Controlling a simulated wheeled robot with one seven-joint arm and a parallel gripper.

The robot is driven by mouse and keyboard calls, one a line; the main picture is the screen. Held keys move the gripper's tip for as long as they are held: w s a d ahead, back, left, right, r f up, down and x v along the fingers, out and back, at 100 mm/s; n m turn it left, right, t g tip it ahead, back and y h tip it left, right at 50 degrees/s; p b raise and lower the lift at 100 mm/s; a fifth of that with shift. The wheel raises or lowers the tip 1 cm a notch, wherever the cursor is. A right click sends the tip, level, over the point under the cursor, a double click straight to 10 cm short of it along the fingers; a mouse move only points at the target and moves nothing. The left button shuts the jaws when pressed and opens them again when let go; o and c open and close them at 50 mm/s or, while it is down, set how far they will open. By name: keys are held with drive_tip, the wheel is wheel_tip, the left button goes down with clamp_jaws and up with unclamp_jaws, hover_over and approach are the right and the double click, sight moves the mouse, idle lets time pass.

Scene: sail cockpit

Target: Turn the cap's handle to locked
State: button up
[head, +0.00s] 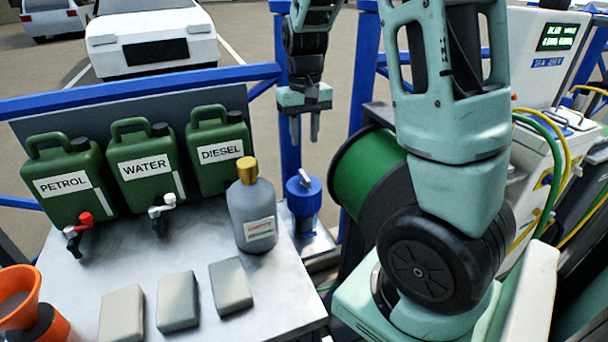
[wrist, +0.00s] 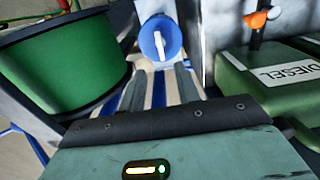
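The blue cap (head: 303,197) with a pale handle (head: 304,178) on top stands on a metal plate behind the right edge of the worktop. In the wrist view the round blue cap (wrist: 172,34) is at the top centre, with its white handle (wrist: 160,46) pointing nearly straight down the picture. My gripper (head: 305,130) hangs above and beyond the cap, fingers down, apart and empty. In the wrist view my gripper (wrist: 160,82) shows two spread fingers below the cap, not touching it. I see no readable lock marking.
Green jerrycans labelled petrol (head: 62,188), water (head: 145,170) and diesel (head: 219,153) stand at the left. A grey bottle (head: 252,212) with a gold cap stands close left of the blue cap. A green reel (head: 365,165) is close on its right. Blue rails (head: 150,88) run behind.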

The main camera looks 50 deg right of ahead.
sight(304, 175)
wheel_tip(304, 175, down, 11)
drive_tip(key=shift+r+b, duration=0.1)
drive_tip(key=shift+b, duration=0.7)
clamp_jaws()
